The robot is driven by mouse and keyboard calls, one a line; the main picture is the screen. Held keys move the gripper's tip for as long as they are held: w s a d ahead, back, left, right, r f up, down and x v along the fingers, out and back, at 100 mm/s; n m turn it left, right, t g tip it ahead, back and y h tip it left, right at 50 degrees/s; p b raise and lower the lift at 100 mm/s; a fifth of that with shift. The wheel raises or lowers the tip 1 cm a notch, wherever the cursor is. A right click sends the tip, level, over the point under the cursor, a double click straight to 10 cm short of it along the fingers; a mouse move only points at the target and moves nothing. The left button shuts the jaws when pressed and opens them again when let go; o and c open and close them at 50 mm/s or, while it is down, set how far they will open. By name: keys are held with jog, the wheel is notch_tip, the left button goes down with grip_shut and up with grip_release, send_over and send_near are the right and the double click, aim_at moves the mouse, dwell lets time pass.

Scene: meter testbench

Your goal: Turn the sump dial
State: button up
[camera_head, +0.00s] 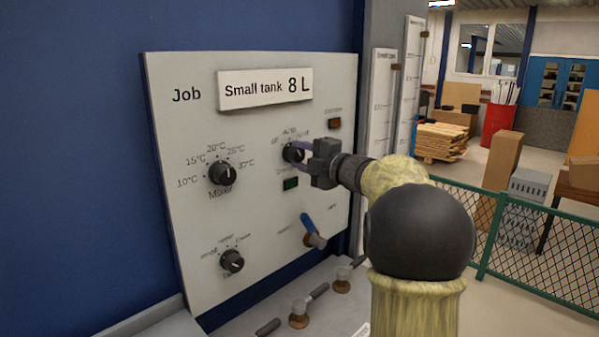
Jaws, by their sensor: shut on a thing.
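A black dial (291,153) with a white pointer mark sits at the upper right of the pale panel (180,110). Small position labels stand above it, and one seems to read AUTO. The name below it is partly hidden and too small to read, so I cannot confirm it as the sump dial. My gripper (301,154) reaches in from the right, its purple fingers shut on this dial. My gripper and its fingers cover the dial's right side.
A temperature dial (222,173) and a lower dial (232,261) are on the panel's left. A green button (291,184) and a blue-handled lever (309,226) lie below my gripper. Valves (299,314) stand on the ledge below. A green mesh fence (540,245) is at right.

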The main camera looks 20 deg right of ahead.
jog(key=shift+a+f+n+b, duration=0.1)
jog(key=shift+f+n+b, duration=0.15)
jog(key=shift+n+b, duration=1.15)
jog(key=o, duration=1)
jog(key=shift+r, duration=0.1)
jog(key=shift+r, duration=0.1)
jog(key=shift+s, duration=0.1)
jog(key=b+v, duration=0.2)
jog(key=v, duration=1.5)
jog(key=shift+s, duration=0.1)
